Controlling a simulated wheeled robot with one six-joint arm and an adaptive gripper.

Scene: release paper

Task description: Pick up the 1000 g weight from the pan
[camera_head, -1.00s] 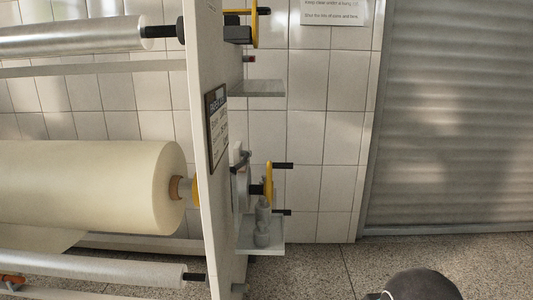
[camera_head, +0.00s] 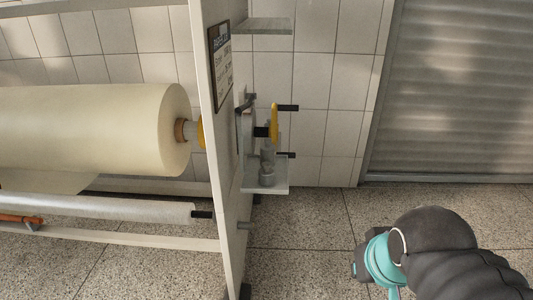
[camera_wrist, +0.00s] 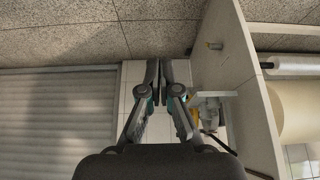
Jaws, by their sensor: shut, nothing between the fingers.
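Grey metal weights (camera_head: 267,176) stand on a small light-grey pan (camera_head: 250,187) on the right side of the roll stand's white upright. They overlap one another, and I cannot read which one is 1000 g. In the wrist view, the pan (camera_wrist: 222,94) lies right of my gripper, and grey shapes by it are too small to tell apart. My gripper (camera_wrist: 162,66) is shut and empty, its fingertips close together and apart from the pan. In the head view only my dark arm with a teal joint shows, at the lower right.
The white upright (camera_head: 213,120) carries a yellow handwheel (camera_head: 274,122) with black handles just above the pan. An upper shelf (camera_head: 265,26) sits higher. A large cream paper roll (camera_head: 90,130) is at left. A grey shutter (camera_head: 460,90) stands at right. The speckled floor (camera_head: 305,225) is clear.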

